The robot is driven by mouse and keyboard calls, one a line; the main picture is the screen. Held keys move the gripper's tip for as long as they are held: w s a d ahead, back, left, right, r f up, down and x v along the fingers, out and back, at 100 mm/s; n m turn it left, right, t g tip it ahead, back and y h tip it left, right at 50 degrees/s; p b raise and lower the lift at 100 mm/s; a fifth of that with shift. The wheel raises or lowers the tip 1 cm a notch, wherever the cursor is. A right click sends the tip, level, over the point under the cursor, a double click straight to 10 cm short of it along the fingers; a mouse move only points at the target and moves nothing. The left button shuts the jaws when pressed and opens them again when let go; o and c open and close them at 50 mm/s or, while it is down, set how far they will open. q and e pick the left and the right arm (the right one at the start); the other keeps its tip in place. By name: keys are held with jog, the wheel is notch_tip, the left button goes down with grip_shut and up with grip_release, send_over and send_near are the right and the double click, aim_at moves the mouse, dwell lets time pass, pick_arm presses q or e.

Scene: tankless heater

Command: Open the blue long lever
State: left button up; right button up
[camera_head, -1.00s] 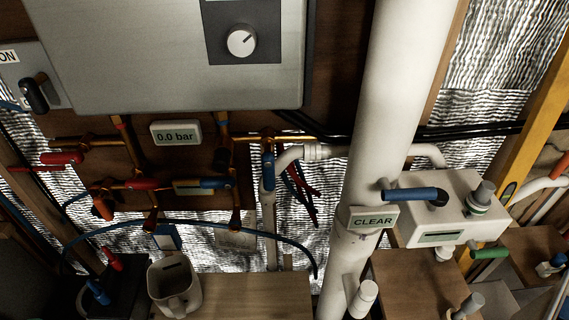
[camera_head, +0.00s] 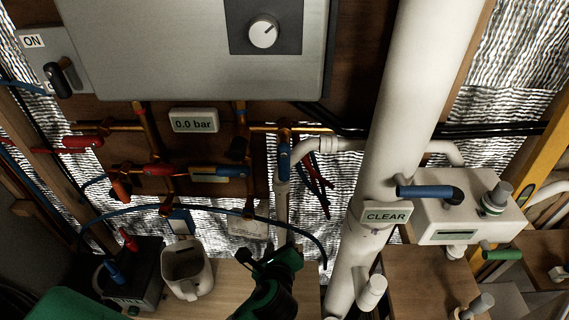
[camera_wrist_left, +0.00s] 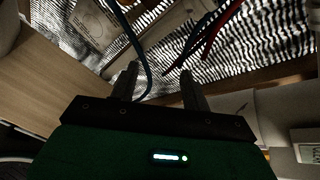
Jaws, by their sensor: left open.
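Several blue handles show in the head view, and I cannot tell for certain which is the long lever. One long blue lever (camera_head: 430,192) lies horizontally on the white box at the right. A blue handle (camera_head: 230,171) lies horizontally across the copper pipes under the heater. A shorter blue handle (camera_head: 284,160) stands upright beside it. My left gripper (camera_head: 258,260) is low in the middle, below these handles and apart from them. In the left wrist view its two fingers (camera_wrist_left: 160,84) are spread with nothing between them. My right gripper is not in view.
A white mug (camera_head: 187,270) stands on the wooden surface left of my gripper. A thick white pipe (camera_head: 415,90) rises between the copper pipes and the white box (camera_head: 470,220). A thin blue hose (camera_head: 130,211) arcs just above my gripper.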

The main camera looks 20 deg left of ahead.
aim_at(284, 162)
pick_arm(q)
notch_tip(284, 162, up, 16)
jog(key=s+d+r+m+t+y, duration=0.1)
jog(key=s+m+t+y, duration=0.1)
jog(key=m+t, duration=0.35)
jog(key=shift+m+g, duration=0.45)
jog(key=shift+m, duration=0.5)
jog(key=p+x, duration=0.1)
jog(key=x, duration=0.3)
jog(key=p+x, duration=0.1)
jog(key=x, duration=0.4)
jog(key=p+x, duration=0.2)
jog(key=x, duration=0.2)
jog(key=shift+w+d+f, duration=0.1)
jog(key=shift+w+d, duration=0.1)
jog(key=shift+w, duration=0.3)
grip_shut()
